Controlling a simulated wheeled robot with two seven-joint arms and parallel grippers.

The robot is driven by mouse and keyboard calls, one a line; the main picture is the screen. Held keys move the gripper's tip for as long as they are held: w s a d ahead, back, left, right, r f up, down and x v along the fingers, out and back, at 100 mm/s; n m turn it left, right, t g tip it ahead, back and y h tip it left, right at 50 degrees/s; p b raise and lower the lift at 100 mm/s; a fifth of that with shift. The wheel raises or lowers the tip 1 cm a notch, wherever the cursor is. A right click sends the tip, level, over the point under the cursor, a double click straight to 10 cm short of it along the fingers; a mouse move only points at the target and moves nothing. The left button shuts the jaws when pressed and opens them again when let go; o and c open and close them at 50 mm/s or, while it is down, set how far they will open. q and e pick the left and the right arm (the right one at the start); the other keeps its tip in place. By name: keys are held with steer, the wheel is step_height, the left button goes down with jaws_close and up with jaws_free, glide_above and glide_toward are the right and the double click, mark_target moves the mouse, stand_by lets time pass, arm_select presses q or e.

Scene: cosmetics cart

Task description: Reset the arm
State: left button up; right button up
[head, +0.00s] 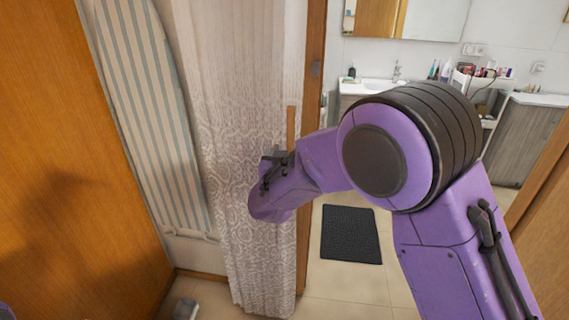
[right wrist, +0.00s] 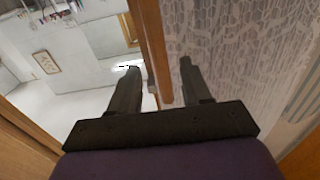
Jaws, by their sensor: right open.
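My right arm (head: 440,225), purple with dark joint rings, reaches up from the lower right of the head view and bends left across the doorway. Its gripper (head: 277,158) is in front of the patterned curtain (head: 240,110), beside the wooden door frame (head: 311,80). In the right wrist view the two dark fingers of the gripper (right wrist: 158,70) are spread apart with nothing held between them. The wooden frame (right wrist: 150,40) and the curtain (right wrist: 235,50) show beyond the fingers; whether they touch I cannot tell. My left gripper is out of view.
A striped ironing board (head: 150,110) leans at the left by an orange-brown wooden panel (head: 60,170). Through the doorway are a dark floor mat (head: 350,234), a sink (head: 378,84) and cosmetics (head: 485,72) on a cart. Tiled floor near the mat is clear.

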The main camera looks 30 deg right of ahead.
steer(key=v, duration=0.3)
stand_by(0.4)
steer(key=s+d+f+g+y+b, duration=0.15)
steer(key=s+f, duration=0.25)
steer(key=f, duration=0.5)
steer(key=s+f+g+y, duration=0.15)
steer(key=s+f, duration=0.25)
steer(key=f, duration=0.5)
steer(key=s+f+g+y+b, duration=0.1)
steer(key=s+f+y, duration=0.25)
steer(key=f, duration=0.55)
steer(key=s+f+g, duration=0.2)
steer(key=s+f, duration=0.4)
steer(key=s, duration=0.3)
steer(key=s+d+f+g+b, duration=0.1)
steer(key=s+f+g, duration=0.2)
steer(key=s+f, duration=0.3)
steer(key=s+f+g, duration=0.2)
steer(key=s+f, duration=0.5)
steer(key=s, duration=0.6)
steer(key=shift+d+g+b, duration=0.3)
steer(key=shift+d+b, duration=0.05)
steer(key=shift+d, duration=0.05)
